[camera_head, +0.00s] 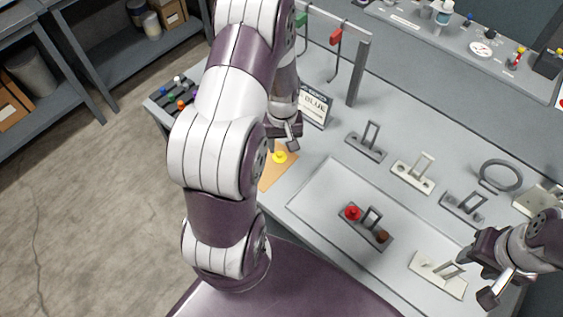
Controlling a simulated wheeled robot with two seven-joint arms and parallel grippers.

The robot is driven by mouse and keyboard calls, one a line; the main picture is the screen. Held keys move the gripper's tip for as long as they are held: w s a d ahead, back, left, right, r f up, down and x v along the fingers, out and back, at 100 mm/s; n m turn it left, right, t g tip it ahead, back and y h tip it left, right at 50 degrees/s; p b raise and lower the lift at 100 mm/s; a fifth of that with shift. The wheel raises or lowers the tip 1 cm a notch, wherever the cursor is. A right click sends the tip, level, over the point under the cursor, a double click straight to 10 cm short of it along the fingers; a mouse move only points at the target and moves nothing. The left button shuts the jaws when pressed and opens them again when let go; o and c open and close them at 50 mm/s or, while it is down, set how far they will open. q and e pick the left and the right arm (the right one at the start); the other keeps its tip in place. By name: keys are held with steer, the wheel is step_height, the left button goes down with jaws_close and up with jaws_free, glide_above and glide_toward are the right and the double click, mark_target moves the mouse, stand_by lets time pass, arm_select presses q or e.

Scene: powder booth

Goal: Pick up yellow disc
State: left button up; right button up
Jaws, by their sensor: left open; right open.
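The yellow disc (279,157) lies on an orange-tan mat (271,178) on the table, just right of my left arm, which hides part of the mat. My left gripper (291,141) is open and empty, close above the disc and slightly to its right in the picture; I cannot tell the exact height. My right gripper (478,278) is open and empty at the lower right, beside a pale bracket fixture.
A sign reading BLUE (314,106) stands behind my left gripper. A hook rack (357,72) with green and red pieces rises behind it. A tray holds a grey fixture (366,222) with a red part. Several bracket fixtures stand at right. A dark rack (177,97) holds coloured pieces.

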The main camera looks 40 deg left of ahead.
mark_target(279, 153)
arm_select(q)
steer(key=f+b, duration=0.1)
steer(key=f, duration=0.1)
steer(key=f+b, duration=0.1)
steer(key=f, duration=0.1)
steer(key=shift+s+a+f+b, duration=0.1)
steer(key=shift+s+a+b, duration=0.2)
steer(key=shift+a, duration=0.1)
steer(key=shift+w+a, duration=0.1)
steer(key=shift+r, duration=0.25)
steer(key=shift+w+d, duration=0.1)
steer(key=shift+d, duration=0.1)
steer(key=shift+c, duration=1.2)
steer(key=c, duration=0.5)
jaws_close()
arm_select(e)
steer(key=f, duration=0.3)
steer(key=shift+s+a+f, duration=0.1)
steer(key=shift+a, duration=0.15)
arm_select(q)
steer(key=shift+p, duration=0.3)
